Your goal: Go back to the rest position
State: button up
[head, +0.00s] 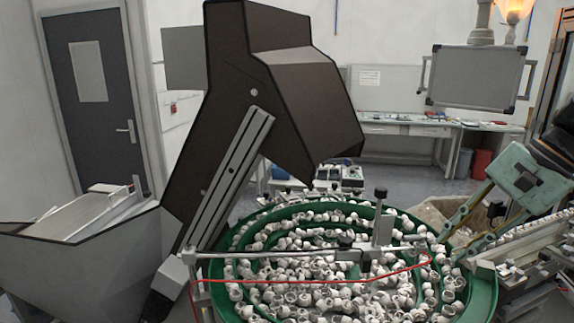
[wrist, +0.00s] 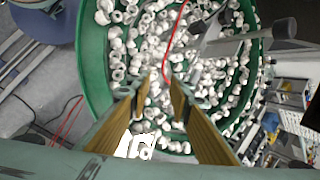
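My gripper (head: 458,242) reaches in from the right in the head view, with a teal body and two long yellowish fingers slanting down to the left. It is near the right rim of the green bowl feeder (head: 484,290). In the wrist view the two fingers of my gripper (wrist: 160,92) stand apart over the bowl (wrist: 94,60), with no part seen held between the tips. Many white caps (head: 290,272) lie in the bowl; they also show in the wrist view (wrist: 150,50). Some bright white parts (wrist: 140,145) show between the finger bases, seemingly below them.
A metal bar with clamps (head: 300,255) and a red cable (head: 320,281) cross the bowl. A grey hopper (head: 80,260) and a dark conveyor (head: 235,130) stand at left. A linear track (head: 525,240) runs at right. A grey hanging panel (head: 475,77) is at the upper right.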

jog(key=s+a+n+g+h+b, duration=0.2)
jog(key=s+a+n, duration=0.4)
jog(key=s+a, duration=0.75)
jog(key=s+a+r+n+t+h, duration=0.1)
jog(key=s+a+n, duration=0.1)
jog(key=s, duration=0.4)
jog(key=s+a+r+n+t+h+b, duration=0.1)
jog(key=s+a+n+t, duration=0.1)
jog(key=s+n, duration=0.2)
jog(key=shift+s+a+r+h, duration=0.25)
jog(key=shift+s+h, duration=0.15)
jog(key=shift+s, duration=0.85)
dwell(0.3)
